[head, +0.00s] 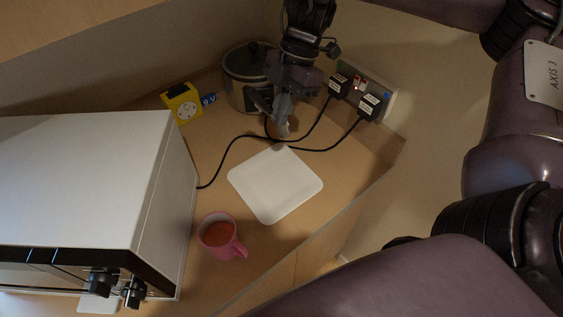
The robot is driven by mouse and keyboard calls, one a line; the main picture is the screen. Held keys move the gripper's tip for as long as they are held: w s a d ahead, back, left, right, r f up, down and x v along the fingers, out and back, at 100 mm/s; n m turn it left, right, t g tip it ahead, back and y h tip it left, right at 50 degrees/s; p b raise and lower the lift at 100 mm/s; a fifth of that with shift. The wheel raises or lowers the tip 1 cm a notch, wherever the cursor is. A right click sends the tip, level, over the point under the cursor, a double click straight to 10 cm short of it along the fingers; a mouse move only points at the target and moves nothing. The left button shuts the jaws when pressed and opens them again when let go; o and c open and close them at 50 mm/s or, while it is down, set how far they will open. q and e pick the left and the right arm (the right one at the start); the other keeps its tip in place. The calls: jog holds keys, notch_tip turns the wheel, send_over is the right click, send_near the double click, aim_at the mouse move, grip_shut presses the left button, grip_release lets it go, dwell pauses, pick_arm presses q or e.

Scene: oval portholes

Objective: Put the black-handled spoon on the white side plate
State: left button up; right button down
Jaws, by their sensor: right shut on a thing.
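The white side plate (275,184) is square with rounded corners and lies empty on the wooden counter. My right gripper (281,122) is at the top middle, just beyond the plate's far corner. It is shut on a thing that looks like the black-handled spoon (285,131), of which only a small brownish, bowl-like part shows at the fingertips. Its handle is hidden or too dark to make out. I cannot tell whether it touches the counter. My left gripper is not in view.
A pink mug (219,237) with orange-brown contents stands near the plate's lower left. A white oven-like appliance (85,180) fills the left. Behind are a metal pot (240,75), a yellow box (182,103) and a power strip (363,92) with black cables crossing the counter.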

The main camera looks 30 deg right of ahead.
jog(key=shift+w+d+f+b, duration=0.1)
jog(key=shift+f+b, duration=1.85)
jog(key=shift+f, duration=5.85)
jog(key=shift+f, duration=0.1)
jog(key=c, duration=2)
grip_release()
jog(key=o, duration=0.4)
